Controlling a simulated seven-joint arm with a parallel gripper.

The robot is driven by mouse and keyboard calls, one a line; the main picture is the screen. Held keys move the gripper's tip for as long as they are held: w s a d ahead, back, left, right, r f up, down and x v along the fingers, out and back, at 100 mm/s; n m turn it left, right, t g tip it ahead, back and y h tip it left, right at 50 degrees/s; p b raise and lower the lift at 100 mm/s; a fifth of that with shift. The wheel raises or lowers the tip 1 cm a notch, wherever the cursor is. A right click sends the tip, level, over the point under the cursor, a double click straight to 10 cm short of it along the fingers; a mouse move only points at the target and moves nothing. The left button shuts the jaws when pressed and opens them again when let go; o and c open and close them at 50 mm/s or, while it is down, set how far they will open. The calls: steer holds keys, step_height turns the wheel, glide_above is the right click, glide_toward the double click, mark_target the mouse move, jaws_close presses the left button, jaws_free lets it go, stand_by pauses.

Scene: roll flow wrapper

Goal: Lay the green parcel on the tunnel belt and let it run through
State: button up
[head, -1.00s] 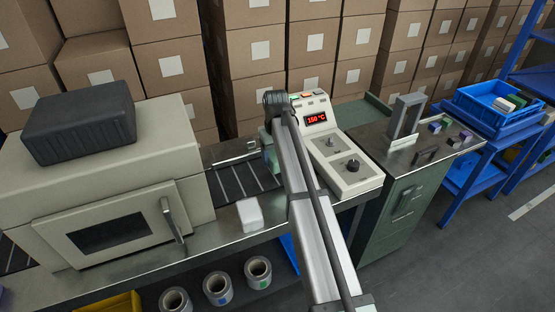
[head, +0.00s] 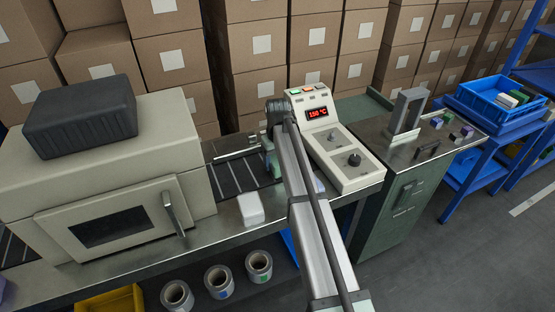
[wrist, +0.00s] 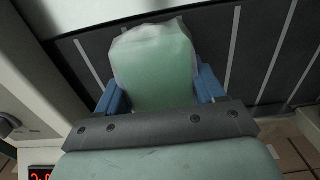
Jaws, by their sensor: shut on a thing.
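The green parcel (wrist: 152,65), with a whitish clear wrap at its edges, sits between the blue fingers of my gripper (wrist: 160,92) in the wrist view. My gripper is shut on it. The tunnel belt (head: 236,178), dark with pale cross lines, shows left of my arm in the head view and runs into the cream tunnel (head: 110,170). The belt (wrist: 265,50) also lies behind the parcel in the wrist view. Whether the parcel touches the belt cannot be told. In the head view my arm hides most of the parcel and gripper.
A white block (head: 251,209) lies on the metal edge in front of the belt. A control box (head: 338,140) reading 150 °C stands right of my arm. A grey sealer frame (head: 408,112) and small parcels stand on the right bench. A blue crate (head: 500,105) is beyond.

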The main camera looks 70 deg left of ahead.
steer(key=o, duration=1.3)
